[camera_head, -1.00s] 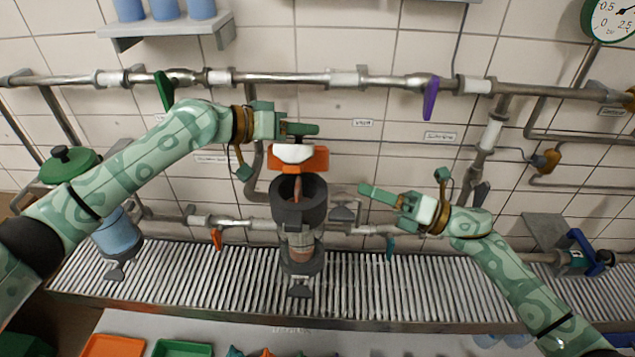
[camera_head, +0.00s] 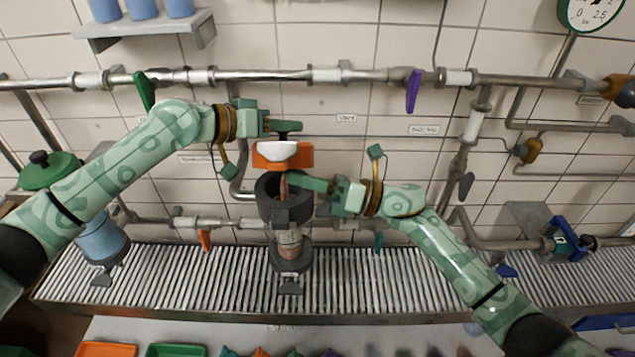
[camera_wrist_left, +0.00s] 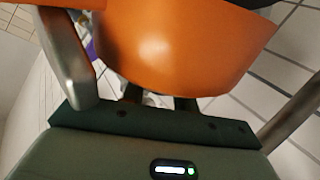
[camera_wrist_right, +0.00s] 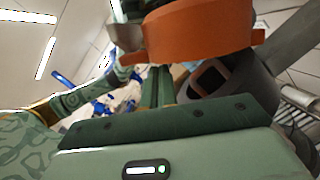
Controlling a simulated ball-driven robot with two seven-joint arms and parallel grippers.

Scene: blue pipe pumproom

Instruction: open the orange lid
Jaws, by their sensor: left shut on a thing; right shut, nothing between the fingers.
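The orange lid (camera_head: 266,157), with a white and dark top piece, sits above the back of a dark grey canister (camera_head: 287,212). The canister's round mouth is uncovered, and a reddish-brown rod (camera_head: 284,187) shows inside. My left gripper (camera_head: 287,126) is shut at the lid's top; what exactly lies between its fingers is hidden. The lid's orange side (camera_wrist_left: 180,45) fills the upper left wrist view. My right gripper (camera_head: 310,184) is shut and empty, its fingertips at the canister's right upper rim. In the right wrist view the lid (camera_wrist_right: 200,35) is just above its fingers (camera_wrist_right: 158,85).
A slatted metal grating (camera_head: 180,270) runs under the canister. Pipes with a green lever (camera_head: 145,92) and a purple lever (camera_head: 412,90) cross the tiled wall behind. A green-lidded blue container (camera_head: 100,240) stands left; a blue valve (camera_head: 570,238) is at right.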

